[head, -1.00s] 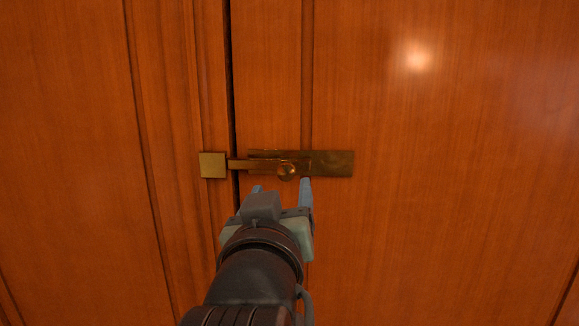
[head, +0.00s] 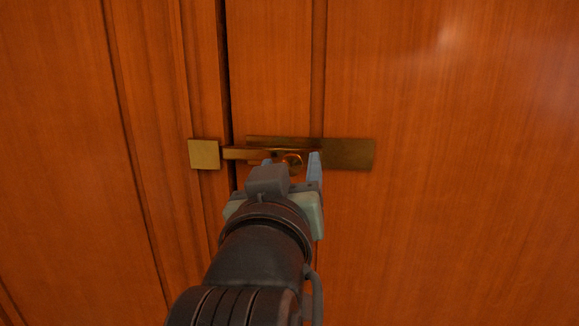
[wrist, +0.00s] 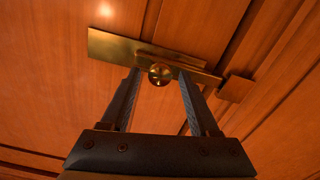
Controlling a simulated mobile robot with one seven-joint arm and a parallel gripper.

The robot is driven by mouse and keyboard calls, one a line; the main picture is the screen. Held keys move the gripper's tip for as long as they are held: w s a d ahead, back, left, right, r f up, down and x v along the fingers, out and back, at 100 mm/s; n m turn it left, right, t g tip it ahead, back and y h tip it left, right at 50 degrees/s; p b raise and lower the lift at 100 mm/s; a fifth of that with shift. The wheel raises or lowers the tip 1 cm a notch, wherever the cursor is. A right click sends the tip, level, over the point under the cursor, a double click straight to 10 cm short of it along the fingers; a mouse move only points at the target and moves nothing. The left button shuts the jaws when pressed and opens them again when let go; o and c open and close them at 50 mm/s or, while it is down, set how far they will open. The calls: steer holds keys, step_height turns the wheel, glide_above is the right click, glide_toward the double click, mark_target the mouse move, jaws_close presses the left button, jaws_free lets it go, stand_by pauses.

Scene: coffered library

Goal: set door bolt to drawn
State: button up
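The brass door bolt has a long backplate (head: 350,154) on the right panel and a bar (head: 240,153) crossing the dark gap to a square keeper (head: 204,154) on the left. Its round knob (head: 293,160) sticks out from the bar. In the wrist view the knob (wrist: 160,74), backplate (wrist: 112,46) and keeper (wrist: 236,89) all show. My gripper (head: 290,161) is open, its blue-grey fingers on either side of the knob. In the wrist view my gripper (wrist: 158,76) shows space between each finger and the knob. The left finger is mostly hidden in the head view.
The wooden door panel (head: 460,220) fills the right side, with a wooden panel (head: 60,150) on the left. A narrow dark vertical gap (head: 224,80) separates them. The wood around the bolt is clear of other objects.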

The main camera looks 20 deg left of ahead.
jaws_close()
stand_by(1.2)
